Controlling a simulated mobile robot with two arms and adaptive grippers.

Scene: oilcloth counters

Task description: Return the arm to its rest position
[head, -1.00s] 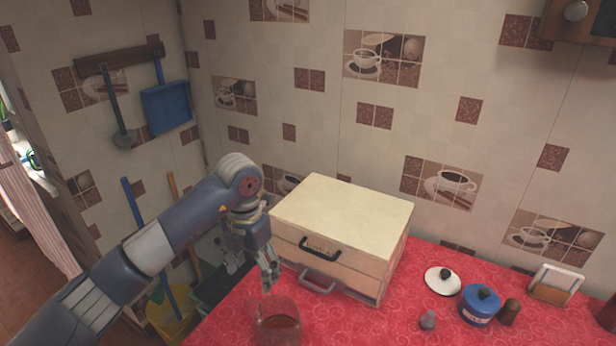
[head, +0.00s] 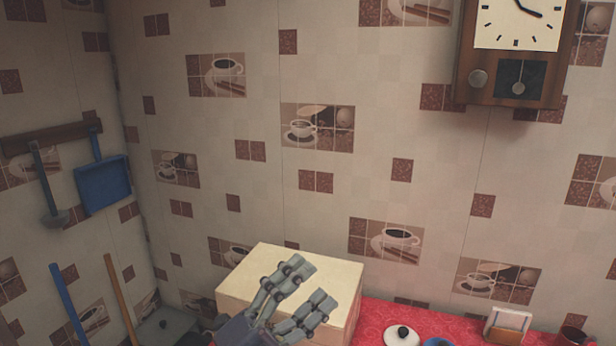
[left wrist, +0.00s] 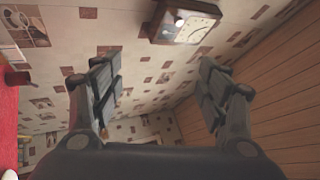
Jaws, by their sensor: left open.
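My left gripper (head: 296,296) is in the lower middle of the head view, its fingers pointing up and to the right. It is in front of the pale wooden box (head: 240,286) and hides part of its top and front. In the left wrist view the two fingers of the left gripper (left wrist: 160,95) stand wide apart with nothing between them. Beyond them are the tiled wall and the wall clock (left wrist: 186,22). The rest of my left arm is below the picture. My right gripper is not in view.
The red counter (head: 374,322) is at the bottom right. On it are a white lid (head: 401,337) with a dark knob and a napkin holder (head: 508,326). A blue dustpan (head: 103,185) hangs on the left wall. The clock (head: 515,50) hangs high at right. Space above the box is clear.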

